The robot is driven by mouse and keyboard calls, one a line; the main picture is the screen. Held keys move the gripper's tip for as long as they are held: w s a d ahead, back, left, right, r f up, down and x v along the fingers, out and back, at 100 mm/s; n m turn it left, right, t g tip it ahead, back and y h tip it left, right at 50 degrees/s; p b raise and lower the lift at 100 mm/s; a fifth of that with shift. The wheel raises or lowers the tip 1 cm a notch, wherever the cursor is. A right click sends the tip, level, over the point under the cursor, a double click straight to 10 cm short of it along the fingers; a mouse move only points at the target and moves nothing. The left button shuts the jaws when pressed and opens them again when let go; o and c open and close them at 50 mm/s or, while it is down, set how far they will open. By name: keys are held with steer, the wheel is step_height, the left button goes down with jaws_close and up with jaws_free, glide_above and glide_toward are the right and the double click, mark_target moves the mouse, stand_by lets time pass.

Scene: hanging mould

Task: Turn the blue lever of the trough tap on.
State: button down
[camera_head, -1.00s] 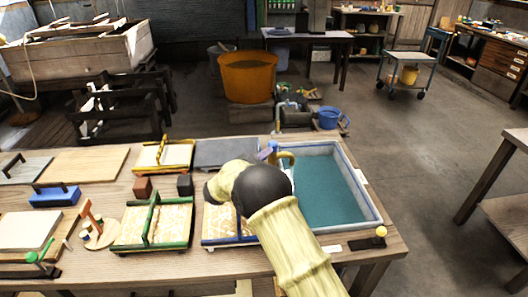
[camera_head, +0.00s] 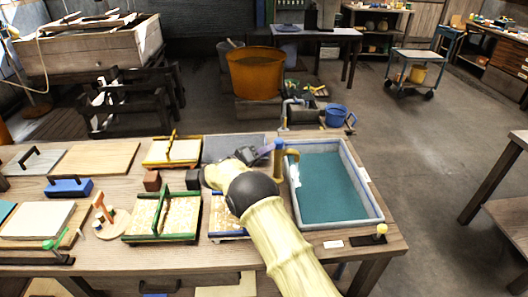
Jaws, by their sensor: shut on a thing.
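The trough tap (camera_head: 291,157) is a brass-yellow spout at the left rim of the grey-walled trough (camera_head: 375,205), which holds blue-green water. The tap's blue lever (camera_head: 278,148) stands at its left side, with a purplish-blue part reaching left toward my gripper. My gripper (camera_head: 261,154), dark grey, is shut on this lever from the left. The exact contact is small and partly hidden by my gripper. I cannot tell the lever's exact angle.
A yellow-framed mould (camera_head: 155,161) and a grey slab (camera_head: 222,144) lie at the back. A yellow-topped knob (camera_head: 381,229) stands at front right.

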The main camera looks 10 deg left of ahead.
steer(key=c, duration=1.1)
jaws_free()
steer(key=shift+a, duration=0.1)
steer(key=b+v, duration=0.1)
steer(key=v, duration=1.6)
steer(key=shift+s+a+b, duration=0.1)
steer(key=shift+s+b, duration=0.15)
steer(key=shift+b, duration=0.1)
